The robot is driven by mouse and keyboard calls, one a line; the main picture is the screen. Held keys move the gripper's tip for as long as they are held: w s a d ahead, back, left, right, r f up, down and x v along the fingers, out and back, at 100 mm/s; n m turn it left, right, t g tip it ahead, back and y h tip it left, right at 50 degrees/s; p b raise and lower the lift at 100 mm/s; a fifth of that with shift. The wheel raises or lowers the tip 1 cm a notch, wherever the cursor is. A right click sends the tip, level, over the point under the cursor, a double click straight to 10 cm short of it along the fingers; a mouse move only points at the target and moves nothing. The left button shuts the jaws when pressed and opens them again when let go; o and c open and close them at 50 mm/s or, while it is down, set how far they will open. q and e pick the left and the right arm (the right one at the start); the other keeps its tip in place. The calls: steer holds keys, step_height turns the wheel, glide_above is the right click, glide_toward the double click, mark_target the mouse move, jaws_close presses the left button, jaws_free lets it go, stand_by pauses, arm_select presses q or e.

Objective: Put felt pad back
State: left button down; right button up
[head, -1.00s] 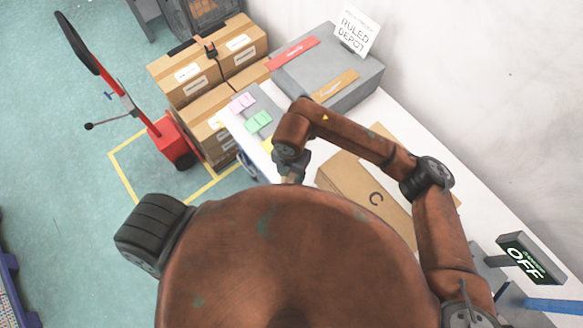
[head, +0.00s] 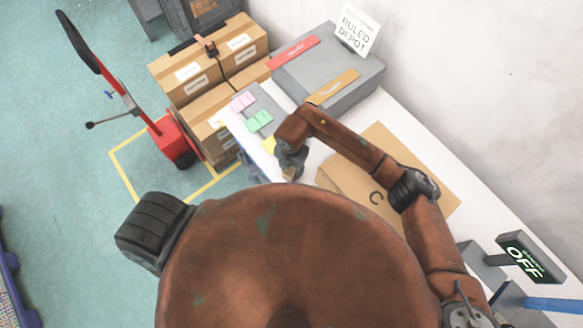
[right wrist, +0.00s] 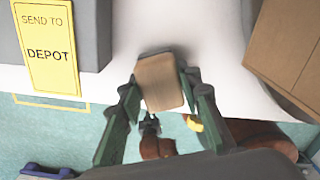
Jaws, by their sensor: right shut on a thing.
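My right gripper (right wrist: 160,90) is shut on a tan, rounded block-like piece, which looks like the felt pad (right wrist: 160,82). The pad sits between the two green-grey fingers, above the table's front edge in the right wrist view. In the head view my right gripper (head: 291,168) hangs over the near edge of the white table (head: 395,112), and only a sliver of the pad shows below it. My left gripper is not seen in the head view. A dark gripper-like part on a brown link (right wrist: 152,124) shows small beyond my fingers; its jaws cannot be made out.
A grey case (head: 325,72) with red and orange labels stands at the table's back. Pink and green notes (head: 259,121) lie on a grey surface near it. A cardboard box (head: 345,178) lies right of my gripper. An "OFF" display (head: 525,258) stands at the right.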

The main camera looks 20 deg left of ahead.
mark_target(292, 168)
steer(key=shift+f, duration=0.1)
steer(key=o, duration=1.1)
steer(key=shift+o, duration=0.2)
step_height(292, 168, up, 12)
